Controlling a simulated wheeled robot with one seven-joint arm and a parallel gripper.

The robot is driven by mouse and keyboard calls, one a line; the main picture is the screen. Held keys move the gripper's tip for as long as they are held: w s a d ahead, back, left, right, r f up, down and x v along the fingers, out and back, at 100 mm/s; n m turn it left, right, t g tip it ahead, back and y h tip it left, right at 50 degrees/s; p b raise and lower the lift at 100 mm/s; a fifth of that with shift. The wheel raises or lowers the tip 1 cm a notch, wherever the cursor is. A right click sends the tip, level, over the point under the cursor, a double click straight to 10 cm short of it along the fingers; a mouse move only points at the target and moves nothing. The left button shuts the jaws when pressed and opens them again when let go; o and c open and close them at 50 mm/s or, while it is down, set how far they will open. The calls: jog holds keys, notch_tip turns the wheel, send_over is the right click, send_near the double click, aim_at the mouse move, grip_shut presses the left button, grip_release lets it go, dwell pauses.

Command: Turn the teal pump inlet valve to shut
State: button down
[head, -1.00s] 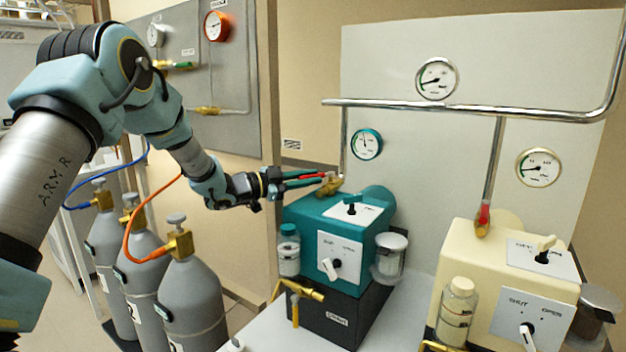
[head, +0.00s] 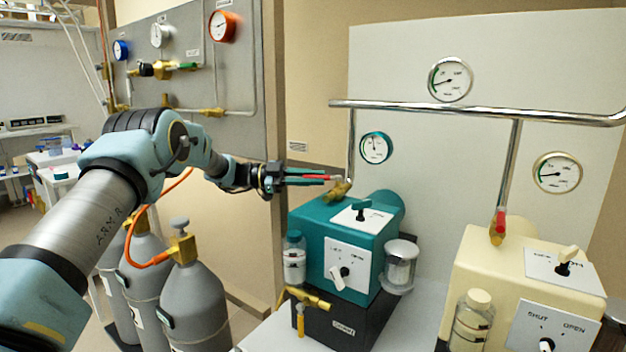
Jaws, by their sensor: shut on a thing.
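The teal pump (head: 318,217) stands on a black base at centre. Behind its top left edge is a brass valve (head: 337,192) at the foot of a steel pipe. A red lever (head: 318,178) sticks out to the left from this valve, roughly level and across the upright pipe. My gripper (head: 322,178) comes in from the left, shut on the red lever; the fingers partly hide it.
A cream pump (head: 480,270) stands at right, its red lever (head: 500,217) lying along its pipe. A steel pipe (head: 450,108) crosses above both. A glass jar (head: 400,268) and a bottle (head: 293,260) flank the teal pump. Grey gas cylinders (head: 195,295) stand below my arm.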

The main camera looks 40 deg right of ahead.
dwell(0.3)
jog(key=c, duration=0.8)
grip_release()
jog(key=shift+c, duration=0.2)
jog(key=shift+w, duration=0.1)
jog(key=b+v, duration=0.2)
jog(key=v, duration=0.8)
jog(key=shift+w+a, duration=0.15)
jog(key=shift+a, duration=0.1)
